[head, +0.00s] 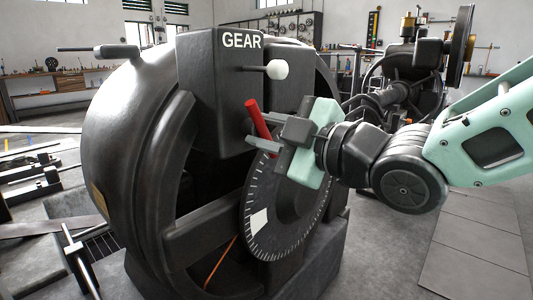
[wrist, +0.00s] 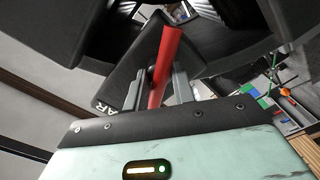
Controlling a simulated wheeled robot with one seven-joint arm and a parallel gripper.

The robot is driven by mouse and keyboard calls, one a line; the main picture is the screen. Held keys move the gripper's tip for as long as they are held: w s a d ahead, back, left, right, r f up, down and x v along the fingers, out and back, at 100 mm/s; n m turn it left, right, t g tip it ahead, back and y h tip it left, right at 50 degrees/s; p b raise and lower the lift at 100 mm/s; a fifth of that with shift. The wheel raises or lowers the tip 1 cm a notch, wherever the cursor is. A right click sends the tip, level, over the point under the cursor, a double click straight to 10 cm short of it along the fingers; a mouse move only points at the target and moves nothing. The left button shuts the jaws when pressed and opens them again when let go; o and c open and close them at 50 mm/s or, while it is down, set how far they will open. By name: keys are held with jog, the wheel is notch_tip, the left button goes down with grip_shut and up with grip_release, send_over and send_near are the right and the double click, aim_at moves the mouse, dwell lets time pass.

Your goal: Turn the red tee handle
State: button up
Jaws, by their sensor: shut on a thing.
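The red tee handle (head: 257,117) is a red bar on the front of the black machine, below the GEAR label. In the head view it leans, with its upper end to the left. My gripper (head: 262,142) reaches in from the right and is shut on the bar's lower part, which the fingers partly hide. In the wrist view the red bar (wrist: 166,60) runs up between the two grey fingers (wrist: 168,92). The handle's stem is hidden.
A white ball knob (head: 277,69) sticks out above the handle. A graduated black dial (head: 256,220) with a white patch sits just below my gripper. Another dark machine (head: 405,70) stands behind, at the right. Open floor (head: 470,245) lies at the lower right.

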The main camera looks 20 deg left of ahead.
jog(key=shift+w+d+n+b, duration=0.1)
jog(key=shift+w+n+b, duration=0.05)
jog(key=shift+n+b, duration=0.85)
jog(key=shift+r+n+b, duration=0.1)
jog(key=shift+n+b, duration=0.3)
jog(key=shift+b, duration=0.15)
jog(key=shift+r, duration=0.15)
jog(key=shift+c, duration=0.2)
jog(key=o, duration=1.5)
jog(key=shift+o, duration=0.2)
jog(key=shift+f, duration=0.2)
jog(key=p+v, duration=0.3)
jog(key=v, duration=1.4)
jog(key=shift+s+p, duration=0.25)
jog(key=shift+p, duration=0.15)
jog(key=shift+d, duration=0.15)
